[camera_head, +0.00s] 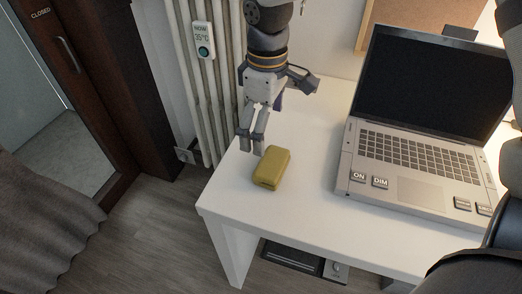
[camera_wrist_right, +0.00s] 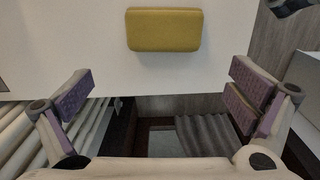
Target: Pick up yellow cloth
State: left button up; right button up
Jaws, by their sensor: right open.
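The yellow cloth (camera_head: 272,168) is a folded, block-like piece lying on the white desk (camera_head: 300,215), close to its left edge. In the right wrist view the cloth (camera_wrist_right: 164,30) shows at top centre, beyond the fingertips. My right gripper (camera_head: 252,142) is just left of and behind the cloth in the head view, pointing down. In its wrist view the right gripper (camera_wrist_right: 163,95) has its purple-padded fingers wide apart with nothing between them. I cannot tell whether a fingertip touches the cloth. My left gripper is not in view.
An open laptop (camera_head: 420,145) stands right of the cloth, with ON and DIM keys at its front corner. A white radiator (camera_head: 205,90) stands behind the desk's left edge. The desk is bare between cloth and laptop. Dark parts of my own body cover the right edge.

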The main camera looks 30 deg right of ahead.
aim_at(270, 161)
jog(key=f, duration=0.3)
jog(key=s+f, duration=0.1)
jog(key=f, duration=0.5)
jog(key=shift+s+d+f+b, duration=0.15)
jog(key=shift+s+d+b, duration=0.1)
jog(key=shift+s+b, duration=0.15)
jog(key=shift+w+f, duration=0.1)
jog(key=shift+f, duration=0.15)
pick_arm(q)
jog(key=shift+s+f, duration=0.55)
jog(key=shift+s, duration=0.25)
pick_arm(e)
jog(key=c, duration=1)
jog(key=shift+r, duration=0.15)
